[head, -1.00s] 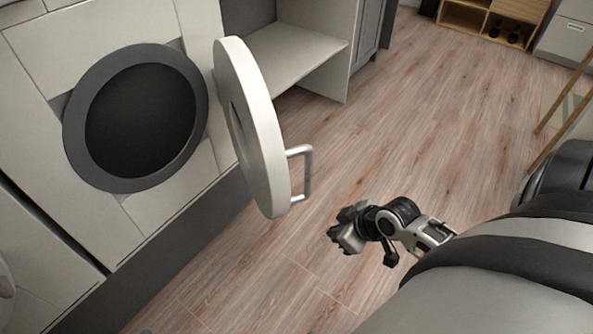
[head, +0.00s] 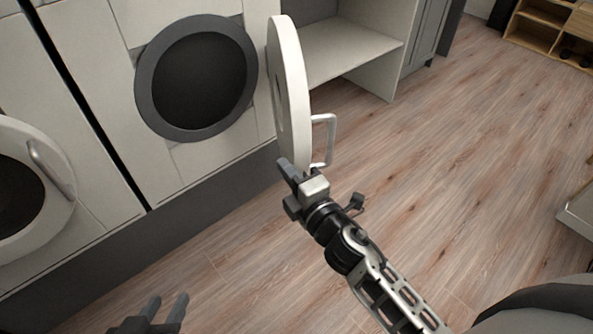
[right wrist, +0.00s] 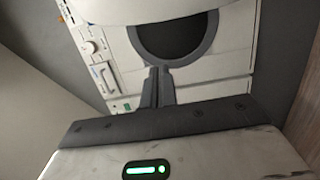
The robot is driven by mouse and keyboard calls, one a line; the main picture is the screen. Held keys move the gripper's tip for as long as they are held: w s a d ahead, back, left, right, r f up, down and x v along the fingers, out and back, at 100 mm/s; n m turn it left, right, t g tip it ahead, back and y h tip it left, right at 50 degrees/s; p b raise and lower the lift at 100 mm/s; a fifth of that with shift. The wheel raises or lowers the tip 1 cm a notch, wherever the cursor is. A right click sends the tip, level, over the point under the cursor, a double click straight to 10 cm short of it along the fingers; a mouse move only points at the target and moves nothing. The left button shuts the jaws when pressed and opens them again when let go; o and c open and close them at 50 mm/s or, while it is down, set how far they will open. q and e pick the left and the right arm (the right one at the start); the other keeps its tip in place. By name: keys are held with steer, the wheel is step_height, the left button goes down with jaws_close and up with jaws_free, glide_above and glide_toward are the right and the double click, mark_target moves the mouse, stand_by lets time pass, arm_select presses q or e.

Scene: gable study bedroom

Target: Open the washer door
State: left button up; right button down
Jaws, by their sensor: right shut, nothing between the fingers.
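The washer door (head: 290,90) is a thick white disc, swung well out from the dark round opening (head: 197,80) of the washer, seen nearly edge-on in the head view. Its silver handle (head: 331,140) is on the right face. My right gripper (head: 284,166) is shut and empty at the door's lower edge; whether it touches the door I cannot tell. Its closed fingers (right wrist: 158,86) show in the right wrist view in front of the washer opening (right wrist: 172,40). My left gripper (head: 166,306) is open and empty at the bottom left, apart from the door.
A second round white door (head: 62,158) with a handle is shut at the left edge. An open white shelf unit (head: 350,50) stands right of the door. A wooden shelf (head: 545,25) is at the far right.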

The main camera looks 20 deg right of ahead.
mark_target(291, 147)
steer(key=shift+w+d, duration=0.5)
steer(key=shift+w, duration=0.5)
steer(key=shift+w+d, duration=0.45)
steer(key=shift+w, duration=0.55)
steer(key=shift+w+d, duration=0.5)
steer(key=shift+w, duration=0.5)
